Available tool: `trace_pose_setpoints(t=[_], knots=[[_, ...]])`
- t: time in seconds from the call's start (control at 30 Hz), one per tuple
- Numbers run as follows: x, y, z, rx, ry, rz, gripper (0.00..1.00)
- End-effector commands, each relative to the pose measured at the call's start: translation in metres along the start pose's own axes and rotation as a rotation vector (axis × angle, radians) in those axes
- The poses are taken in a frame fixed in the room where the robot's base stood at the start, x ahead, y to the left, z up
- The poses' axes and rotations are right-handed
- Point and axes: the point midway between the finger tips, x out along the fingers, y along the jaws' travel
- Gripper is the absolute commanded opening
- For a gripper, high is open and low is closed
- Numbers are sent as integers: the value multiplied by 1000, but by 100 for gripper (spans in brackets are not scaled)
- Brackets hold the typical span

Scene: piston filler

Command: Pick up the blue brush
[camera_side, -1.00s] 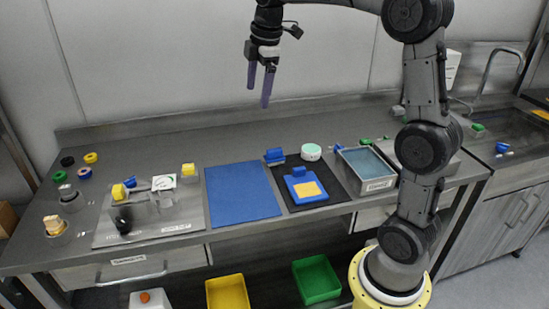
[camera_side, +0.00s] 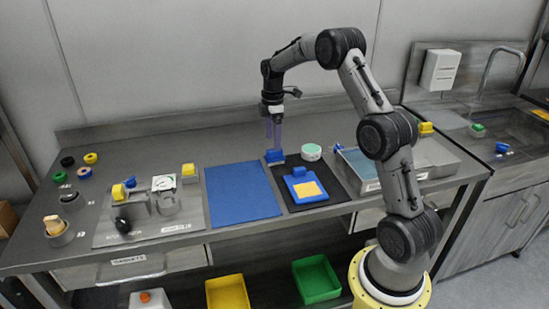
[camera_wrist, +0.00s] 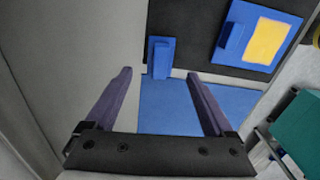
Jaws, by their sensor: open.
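A small blue block-shaped piece (camera_side: 274,157), which I take for the blue brush, stands at the back left corner of the black mat (camera_side: 338,194). In the wrist view the brush (camera_wrist: 160,57) shows ahead of and between my fingertips. My gripper (camera_side: 273,145) is open, with its purple fingers pointing down just above or beside the brush. In the side view the fingertips overlap the top of the brush, so I cannot tell whether they touch it. The open fingers also show in the wrist view (camera_wrist: 158,75), with nothing held.
A blue plate with a yellow pad (camera_side: 306,187) lies on the black mat. A round white and green tub (camera_side: 311,152) stands to the brush's right. A blue mat (camera_side: 242,195) lies to the left. A metal tray (camera_side: 359,167) is farther right. Yellow (camera_side: 228,292) and green (camera_side: 317,278) bins sit below.

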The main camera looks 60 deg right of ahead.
Motion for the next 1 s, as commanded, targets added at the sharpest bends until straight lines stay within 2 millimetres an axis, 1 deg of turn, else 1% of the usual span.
trace_pose_setpoints(t=[0.03, 0.17, 0.27, 0.4, 0.53, 0.67, 0.87, 1.0], knots=[[6, 0, 0, 0, 0, -1, 88], [12, 0, 0, 0, 0, -1, 88], [21, -1, 2, 0, 0, -2, 88], [42, -1, 5, 1, -1, -3, 88], [57, -1, 5, 0, 0, -1, 88], [64, -1, 5, 0, 0, 0, 88], [64, 0, 5, 0, 0, 1, 88], [63, 0, 5, 0, 0, 1, 62]])
